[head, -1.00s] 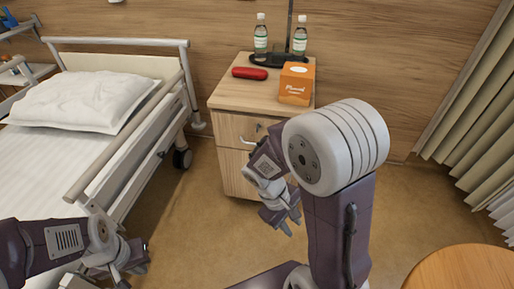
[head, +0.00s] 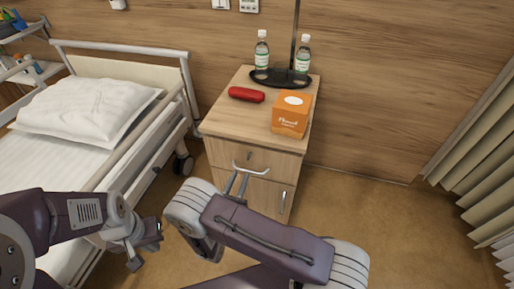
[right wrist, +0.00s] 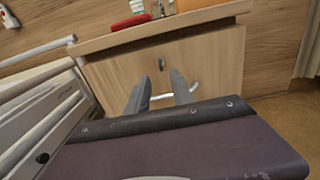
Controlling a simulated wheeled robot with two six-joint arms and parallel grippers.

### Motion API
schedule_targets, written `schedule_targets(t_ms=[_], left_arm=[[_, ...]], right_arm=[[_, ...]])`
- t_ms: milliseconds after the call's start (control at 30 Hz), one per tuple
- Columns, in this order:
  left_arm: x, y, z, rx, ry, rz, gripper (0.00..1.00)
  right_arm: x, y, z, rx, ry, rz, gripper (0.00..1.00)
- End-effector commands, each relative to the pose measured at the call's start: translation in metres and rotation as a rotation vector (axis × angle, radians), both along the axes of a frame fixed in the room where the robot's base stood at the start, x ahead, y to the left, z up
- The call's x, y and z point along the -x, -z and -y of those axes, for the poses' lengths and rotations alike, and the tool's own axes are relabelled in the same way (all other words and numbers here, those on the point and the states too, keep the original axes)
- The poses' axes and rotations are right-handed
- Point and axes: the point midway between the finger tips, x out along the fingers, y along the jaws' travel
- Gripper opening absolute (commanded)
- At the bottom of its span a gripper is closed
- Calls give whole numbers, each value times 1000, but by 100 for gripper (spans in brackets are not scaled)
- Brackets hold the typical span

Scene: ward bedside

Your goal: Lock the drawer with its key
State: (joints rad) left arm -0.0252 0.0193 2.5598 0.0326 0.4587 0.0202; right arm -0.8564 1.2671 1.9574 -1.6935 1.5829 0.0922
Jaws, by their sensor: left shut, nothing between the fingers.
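The bedside cabinet's top drawer (head: 228,156) looks closed, with a pale bar handle (head: 251,171) on its front. In the right wrist view, a small dark oval piece (right wrist: 161,64) sits on the drawer front above the handle (right wrist: 196,87); I cannot tell whether it is the lock alone or the key in it. My right gripper (head: 237,184) is in front of the drawer, close to the handle. Its two fingers (right wrist: 160,92) stand apart and empty, pointing at the drawer front. My left gripper (head: 147,246) is shut and empty, low beside the bed.
The cabinet top (head: 225,119) holds a red case (head: 246,94), an orange tissue box (head: 291,115) and two bottles on a dark tray (head: 281,78). A lower door handle (head: 284,201) shows below the drawer. The bed (head: 82,128) stands left; floor (head: 365,220) is clear right.

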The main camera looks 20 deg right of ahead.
Motion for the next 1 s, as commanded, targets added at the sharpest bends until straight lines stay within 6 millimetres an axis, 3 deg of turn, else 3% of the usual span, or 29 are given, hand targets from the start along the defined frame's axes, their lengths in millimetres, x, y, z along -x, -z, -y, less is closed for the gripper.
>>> schedule_targets(t_ms=[167,600,933,1000], left_arm=[[0,3,0,0,0,0,0],[0,22,0,0,0,0,0],[0,22,0,0,0,0,0],[0,22,0,0,0,0,0]], right_arm=[[-5,2,5,-1,5,-1,28],[-70,2,49,-2,7,-1,28],[-75,1,52,0,4,-2,28],[-75,1,52,0,4,-2,9]])
